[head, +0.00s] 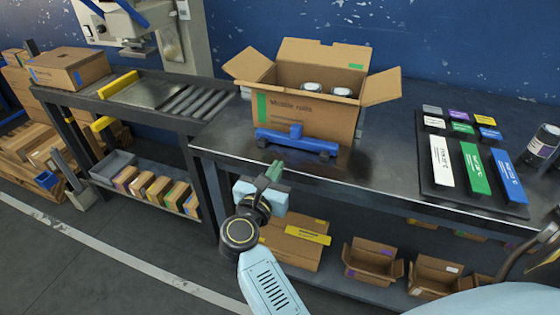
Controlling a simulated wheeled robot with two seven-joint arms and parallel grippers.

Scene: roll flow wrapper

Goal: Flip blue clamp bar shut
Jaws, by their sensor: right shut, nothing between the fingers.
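A blue bar with a raised block at its middle (296,141) lies level on the dark table, in front of an open carton. Another blue bar (131,13) sits tilted on the pale machine at the top left, cut off by the frame edge. I cannot tell for sure which is the clamp bar. My right gripper (273,171) is shut and empty. It is at the table's front edge, below and left of the blue bar on the table, and appears apart from it. My left gripper is not in view.
The open carton (305,112) holds white-topped rolls. A roller conveyor (195,102) runs at the left with a closed box (70,68). A dark board (477,195) with coloured labels lies on the right of the table (390,165). Small cartons stand on the shelf below.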

